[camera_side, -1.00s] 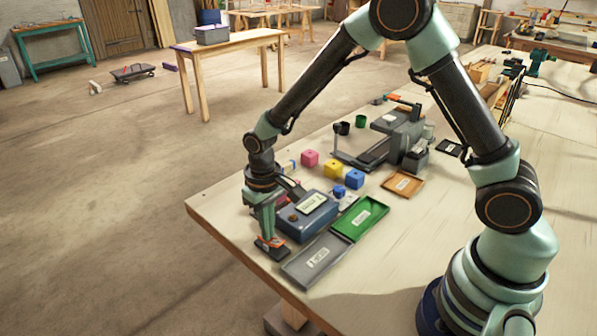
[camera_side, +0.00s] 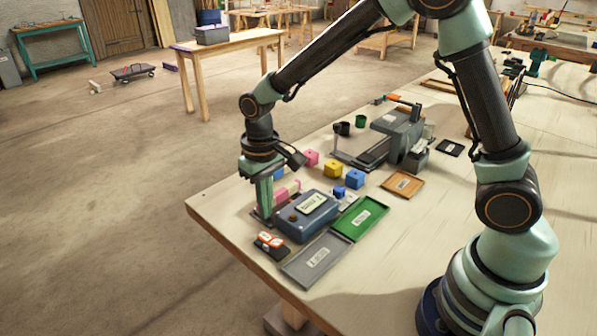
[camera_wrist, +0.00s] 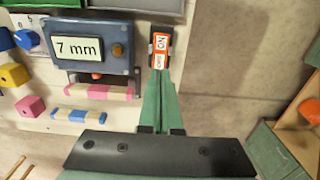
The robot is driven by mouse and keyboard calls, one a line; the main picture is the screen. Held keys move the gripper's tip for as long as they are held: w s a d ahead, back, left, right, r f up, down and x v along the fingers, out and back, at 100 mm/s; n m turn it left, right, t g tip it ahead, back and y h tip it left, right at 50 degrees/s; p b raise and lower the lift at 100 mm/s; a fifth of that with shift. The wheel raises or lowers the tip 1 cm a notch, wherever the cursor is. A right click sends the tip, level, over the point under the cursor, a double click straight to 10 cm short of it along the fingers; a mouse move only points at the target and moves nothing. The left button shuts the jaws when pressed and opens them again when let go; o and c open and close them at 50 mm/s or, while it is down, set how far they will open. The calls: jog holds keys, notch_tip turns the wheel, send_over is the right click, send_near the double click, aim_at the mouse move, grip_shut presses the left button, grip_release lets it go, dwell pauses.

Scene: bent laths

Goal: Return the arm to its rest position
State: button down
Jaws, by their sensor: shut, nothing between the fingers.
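My gripper (camera_side: 264,217) is shut and empty, pointing down at the left edge of the bench. It is beside the left end of a blue-grey box (camera_side: 300,230) and behind a small black block with orange-and-white labels (camera_side: 271,244), apart from the block. In the wrist view my gripper's green fingers (camera_wrist: 160,82) lie together, just below the labelled block (camera_wrist: 160,48) in the picture. The blue-grey box (camera_wrist: 88,20) there has a display reading 7 mm.
A grey tray (camera_side: 305,270), green tray (camera_side: 365,212) and orange tray (camera_side: 403,185) lie near the box. Pink (camera_side: 311,158), yellow (camera_side: 333,168) and blue (camera_side: 354,178) cubes stand behind it. A pink-and-white lath (camera_wrist: 100,92) lies by the box. A grey fixture (camera_side: 400,140) stands farther back.

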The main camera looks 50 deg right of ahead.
jog(key=shift+r, duration=0.3)
jog(key=s+d+r+t, duration=0.2)
jog(key=s+d+r, duration=0.3)
jog(key=s+r, duration=0.1)
jog(key=s+d+r+t, duration=0.3)
jog(key=s+r, duration=0.3)
jog(key=r, duration=0.3)
jog(key=shift+d+t, duration=0.3)
jog(key=shift+d, duration=0.6)
